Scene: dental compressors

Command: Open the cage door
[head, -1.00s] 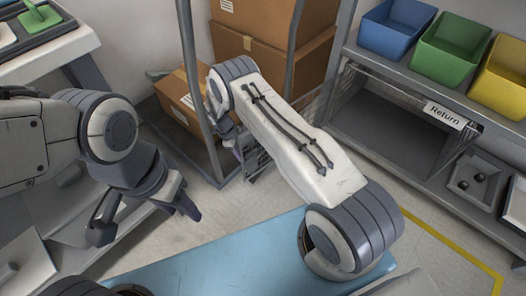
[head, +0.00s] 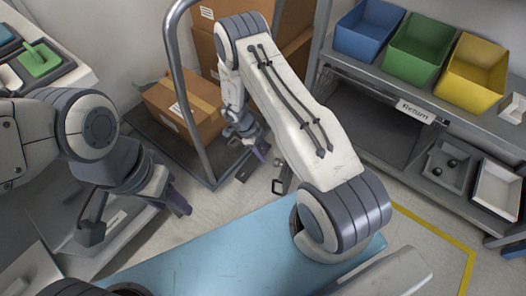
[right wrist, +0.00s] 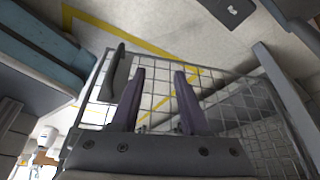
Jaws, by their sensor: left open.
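The cage door is a wire-mesh panel in a grey frame; its frame (right wrist: 278,98) fills much of the right wrist view. A dark, flat handle-like piece (right wrist: 118,72) stands at its left side. My right gripper (right wrist: 160,75) has its two fingers apart in front of the mesh, with no object seen between them. Whether they touch the mesh I cannot tell. In the head view my right gripper (head: 250,140) is beside the cart post, and my forearm hides most of the door. My left gripper (head: 135,222) is open and empty at the left, away from the door.
A cart with a curved metal post (head: 183,90) and cardboard boxes (head: 180,105) stands close behind my right gripper. A grey shelf with a "Return" label (head: 415,111) and blue, green and yellow bins (head: 418,48) is at right. A blue surface (head: 220,250) lies in front.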

